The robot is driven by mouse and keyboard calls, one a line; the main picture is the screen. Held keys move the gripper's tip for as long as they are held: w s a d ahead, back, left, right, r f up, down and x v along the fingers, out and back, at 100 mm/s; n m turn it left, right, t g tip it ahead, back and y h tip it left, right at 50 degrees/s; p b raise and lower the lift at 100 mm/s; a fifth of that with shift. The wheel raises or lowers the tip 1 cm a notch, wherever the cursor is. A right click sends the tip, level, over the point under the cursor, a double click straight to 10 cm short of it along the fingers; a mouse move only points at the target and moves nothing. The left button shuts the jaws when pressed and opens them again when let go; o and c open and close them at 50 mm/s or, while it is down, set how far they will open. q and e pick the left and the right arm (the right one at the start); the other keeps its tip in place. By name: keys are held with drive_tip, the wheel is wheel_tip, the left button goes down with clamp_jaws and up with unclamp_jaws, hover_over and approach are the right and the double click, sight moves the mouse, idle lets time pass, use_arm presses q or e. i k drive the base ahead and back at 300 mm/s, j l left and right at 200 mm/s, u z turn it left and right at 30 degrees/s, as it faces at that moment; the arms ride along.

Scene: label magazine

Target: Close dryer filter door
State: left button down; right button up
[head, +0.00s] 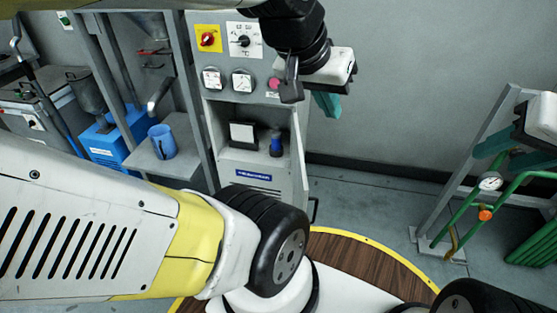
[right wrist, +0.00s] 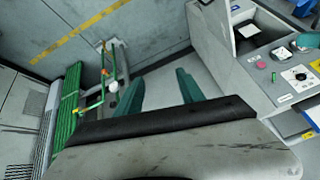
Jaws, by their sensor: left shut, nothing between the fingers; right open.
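The dryer (head: 255,110) is a grey cabinet with a control panel on its upper front. Its filter door (head: 299,165) stands open, swung outward from the right side of an open compartment, with a handle (head: 314,209) on its outer side. My left gripper (head: 328,106) is shut and empty, above and to the right of the door in the picture, apart from it. My right gripper (head: 489,150) is open and empty at the far right, well away from the door. Its two teal fingers show apart in the right wrist view (right wrist: 160,95).
The compartment holds a dark-framed white item (head: 243,134) and a blue-and-black item (head: 276,144). A blue cup (head: 162,141) stands on a side shelf. Green pipes with a gauge (head: 489,182) stand at the right. Floor between door and pipes is clear.

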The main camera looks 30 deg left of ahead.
sight(303, 177)
drive_tip(key=i+l+u, duration=0.15)
drive_tip(key=u, duration=0.35)
drive_tip(key=i+l+u, duration=0.25)
drive_tip(key=u, duration=0.25)
drive_tip(key=i+l+u, duration=0.2)
drive_tip(key=u, duration=0.3)
drive_tip(key=k+j+u, duration=0.15)
drive_tip(key=k+j, duration=0.6)
drive_tip(key=k, duration=0.2)
